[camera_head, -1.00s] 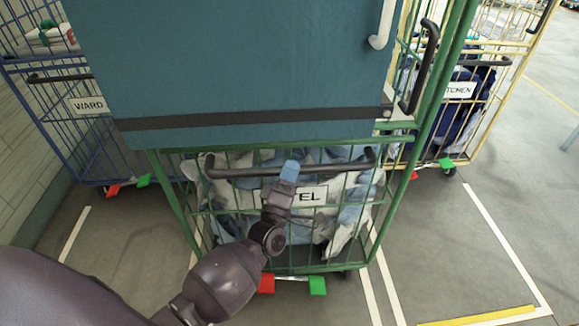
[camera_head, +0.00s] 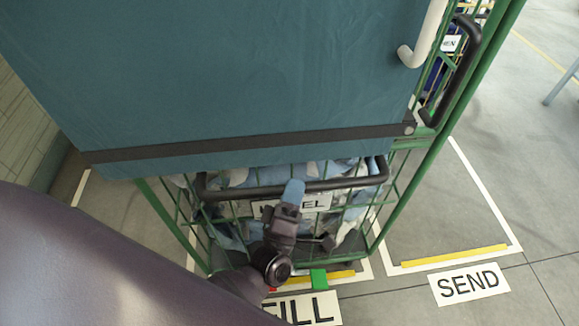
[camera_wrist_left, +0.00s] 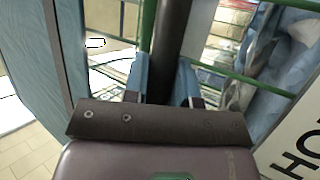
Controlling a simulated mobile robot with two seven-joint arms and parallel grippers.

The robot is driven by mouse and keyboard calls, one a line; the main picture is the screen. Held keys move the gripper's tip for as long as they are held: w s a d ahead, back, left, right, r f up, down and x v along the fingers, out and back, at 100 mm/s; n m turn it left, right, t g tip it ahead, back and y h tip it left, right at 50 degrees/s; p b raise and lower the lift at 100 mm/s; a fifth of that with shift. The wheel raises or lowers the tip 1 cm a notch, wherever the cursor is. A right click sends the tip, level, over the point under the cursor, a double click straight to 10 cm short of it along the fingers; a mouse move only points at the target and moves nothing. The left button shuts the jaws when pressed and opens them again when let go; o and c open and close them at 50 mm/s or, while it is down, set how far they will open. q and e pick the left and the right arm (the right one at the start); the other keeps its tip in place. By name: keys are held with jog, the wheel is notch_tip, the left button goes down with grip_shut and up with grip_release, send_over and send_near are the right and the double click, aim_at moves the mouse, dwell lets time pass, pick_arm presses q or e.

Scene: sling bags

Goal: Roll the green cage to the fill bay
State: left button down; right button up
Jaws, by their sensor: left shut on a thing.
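The green cage (camera_head: 437,143) stands right in front of me, its upper part covered by a teal panel (camera_head: 230,75). Its label is partly hidden by my gripper and reads HOTEL in part; blue and white laundry (camera_head: 342,232) shows through the bars. My left gripper (camera_head: 290,195) is shut on the cage's black handle bar (camera_head: 345,182). In the left wrist view the bar (camera_wrist_left: 172,45) runs between the two fingers. The fill bay's floor sign (camera_head: 310,308) lies just in front of the cage, partly hidden by my arm. My right gripper is not in view.
A SEND sign (camera_head: 468,284) and a white-outlined empty bay with a yellow strip (camera_head: 455,256) lie to the right. Another yellow strip (camera_head: 340,277) lies at the cage's near edge, by a green pedal (camera_head: 318,279). A wall (camera_head: 25,135) stands at the left.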

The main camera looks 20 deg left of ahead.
pick_arm(q)
jog(key=shift+s+d+f, duration=0.1)
jog(key=shift+s+d, duration=0.65)
jog(key=shift+s, duration=0.3)
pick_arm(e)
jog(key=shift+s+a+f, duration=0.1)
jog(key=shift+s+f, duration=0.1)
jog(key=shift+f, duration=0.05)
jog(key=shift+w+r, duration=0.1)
pick_arm(q)
jog(key=c, duration=1.3)
grip_release()
jog(key=o, duration=0.4)
jog(key=shift+s+d, duration=0.15)
jog(key=shift+s, duration=0.1)
jog(key=shift+w, duration=0.15)
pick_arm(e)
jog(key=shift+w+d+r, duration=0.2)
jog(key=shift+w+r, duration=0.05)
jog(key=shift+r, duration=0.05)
